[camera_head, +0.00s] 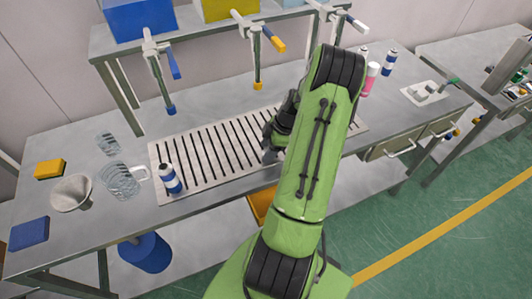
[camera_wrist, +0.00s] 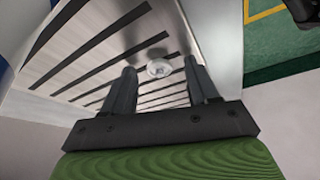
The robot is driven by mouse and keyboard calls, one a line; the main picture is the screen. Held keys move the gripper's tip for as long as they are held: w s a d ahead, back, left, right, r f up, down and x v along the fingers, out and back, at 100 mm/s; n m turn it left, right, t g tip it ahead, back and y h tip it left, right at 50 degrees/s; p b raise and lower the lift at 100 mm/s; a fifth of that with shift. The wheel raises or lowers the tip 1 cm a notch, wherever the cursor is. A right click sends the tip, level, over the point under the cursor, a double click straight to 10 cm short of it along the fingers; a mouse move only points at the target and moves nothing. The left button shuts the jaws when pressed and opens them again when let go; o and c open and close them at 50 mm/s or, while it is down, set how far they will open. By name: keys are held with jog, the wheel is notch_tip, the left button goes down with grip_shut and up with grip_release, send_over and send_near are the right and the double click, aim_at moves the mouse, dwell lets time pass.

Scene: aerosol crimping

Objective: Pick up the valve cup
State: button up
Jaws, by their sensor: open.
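In the wrist view the valve cup (camera_wrist: 159,69), a small pale round piece, rests on the slotted grate (camera_wrist: 85,45). My gripper (camera_wrist: 161,74) is open, its two dark fingers apart, with the valve cup appearing in the gap near the fingertips. Nothing is held, and I cannot tell how far the fingers are above the grate. In the head view my green arm hides the valve cup, and my dark gripper (camera_head: 270,152) is low over the middle of the grate, partly covered by the arm.
A blue-and-white can (camera_head: 169,179) stands at the grate's left end. A glass jug (camera_head: 122,181), a funnel (camera_head: 72,193) and sponges are farther left. Dispensing nozzles (camera_head: 258,84) hang from the shelf behind. A pink can (camera_head: 370,80) and other cans stand back right.

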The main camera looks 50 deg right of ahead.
grip_shut()
dwell(0.3)
